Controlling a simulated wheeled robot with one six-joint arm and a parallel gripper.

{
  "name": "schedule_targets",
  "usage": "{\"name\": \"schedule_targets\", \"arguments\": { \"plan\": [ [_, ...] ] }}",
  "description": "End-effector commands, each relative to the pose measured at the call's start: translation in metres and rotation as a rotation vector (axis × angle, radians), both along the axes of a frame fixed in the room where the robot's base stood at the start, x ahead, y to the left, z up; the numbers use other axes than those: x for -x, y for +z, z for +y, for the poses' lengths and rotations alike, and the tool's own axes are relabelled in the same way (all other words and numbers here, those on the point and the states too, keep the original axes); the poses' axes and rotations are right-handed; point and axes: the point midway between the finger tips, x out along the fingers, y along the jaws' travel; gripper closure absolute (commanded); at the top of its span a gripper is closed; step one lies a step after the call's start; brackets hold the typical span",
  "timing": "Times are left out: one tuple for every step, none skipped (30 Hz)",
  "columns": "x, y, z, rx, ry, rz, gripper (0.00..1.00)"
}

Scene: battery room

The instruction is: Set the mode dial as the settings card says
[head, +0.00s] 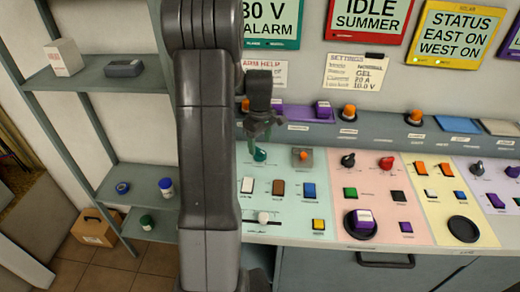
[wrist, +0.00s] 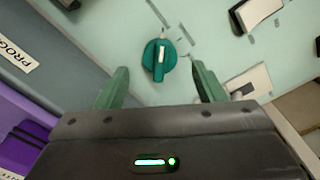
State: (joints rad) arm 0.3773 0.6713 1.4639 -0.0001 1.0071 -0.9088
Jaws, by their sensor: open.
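A teal dial (head: 259,155) sits on the pale green panel section; I cannot read its label. In the wrist view the teal dial (wrist: 158,66) has a white pointer line toward the top of the picture, with small marks around that side. My gripper (head: 262,132) is over this dial. In the wrist view my gripper (wrist: 160,88) is open, its green fingers apart on either side below the dial, holding nothing. The settings card (head: 355,71) hangs on the wall; its first line seems to read "Mode NORMAL", with GEL, 20 A and 10.0 V below.
A black knob (head: 348,160) and red knob (head: 386,162) sit on the pink section. A shelf (head: 100,76) stands left of my arm.

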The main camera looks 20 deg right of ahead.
Motion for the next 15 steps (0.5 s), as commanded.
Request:
{"name": "schedule_targets", "arguments": {
  "plan": [
    [0.001,-0.009,0.0,-0.001,0.0,0.004,0.37],
    [0.001,-0.014,0.0,-0.001,0.0,0.004,0.37],
    [0.0,-0.02,0.0,-0.001,0.0,0.003,0.37],
    [0.0,-0.024,0.0,-0.001,0.0,0.003,0.37],
    [0.0,-0.027,0.0,-0.001,0.0,0.002,0.37],
    [0.0,-0.031,0.0,-0.001,0.0,0.002,0.37],
    [0.0,-0.034,0.0,-0.001,0.0,0.002,0.37],
    [0.0,-0.036,0.0,0.0,0.0,0.001,0.37],
    [0.0,-0.038,0.0,0.0,0.0,0.0,0.37],
    [0.0,-0.039,0.0,0.0,0.0,0.0,0.37],
    [0.0,-0.04,0.0,0.0,0.0,0.0,0.37],
    [0.0,-0.041,0.0,0.0,0.0,0.0,0.37],
    [0.0,-0.041,0.0,0.0,0.0,0.0,0.37],
    [0.0,-0.041,0.0,0.0,0.0,0.0,0.37],
    [0.0,-0.041,0.0,0.0,0.0,0.0,0.37]
  ]
}}
